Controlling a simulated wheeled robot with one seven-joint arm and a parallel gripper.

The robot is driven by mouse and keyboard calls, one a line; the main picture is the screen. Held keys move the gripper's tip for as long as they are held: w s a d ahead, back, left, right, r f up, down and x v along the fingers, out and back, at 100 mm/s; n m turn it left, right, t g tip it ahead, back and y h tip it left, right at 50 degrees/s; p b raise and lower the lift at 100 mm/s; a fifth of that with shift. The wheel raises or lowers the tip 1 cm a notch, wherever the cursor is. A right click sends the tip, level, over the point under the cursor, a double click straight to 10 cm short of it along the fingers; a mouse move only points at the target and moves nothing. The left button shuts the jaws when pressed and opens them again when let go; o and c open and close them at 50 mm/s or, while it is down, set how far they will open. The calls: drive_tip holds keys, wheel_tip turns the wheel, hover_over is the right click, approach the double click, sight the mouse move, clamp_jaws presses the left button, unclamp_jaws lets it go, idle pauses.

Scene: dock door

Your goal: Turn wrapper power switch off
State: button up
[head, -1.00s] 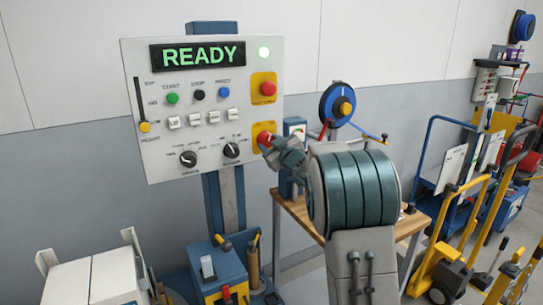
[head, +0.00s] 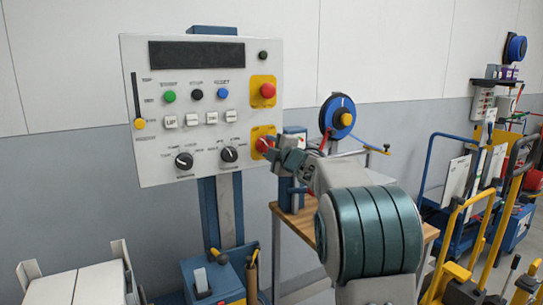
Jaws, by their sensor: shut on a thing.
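The wrapper control panel (head: 215,70) stands on a blue and grey post. Its display (head: 196,54) is dark, and the round lamp (head: 263,55) at the top right is unlit. The red power switch (head: 262,144) sits on a yellow plate at the panel's lower right. My gripper (head: 268,148) is shut on the red switch from the right. The fingers hide part of the switch, so its exact angle is hard to read.
A red emergency button (head: 266,90) on a yellow plate is just above the switch. Knobs, push buttons and a slider (head: 139,124) fill the panel's left. A wooden table (head: 300,222) stands behind my arm. Yellow and blue carts (head: 468,230) crowd the right.

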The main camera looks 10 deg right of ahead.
drive_tip(key=shift+n+b, duration=0.55)
drive_tip(key=shift+n, duration=0.65)
drive_tip(key=o, duration=1)
drive_tip(key=shift+s, duration=0.15)
drive_tip(key=b+v, duration=0.1)
drive_tip(key=v, duration=1.2)
drive_tip(key=shift+s+d, duration=0.1)
drive_tip(key=shift+s, duration=0.15)
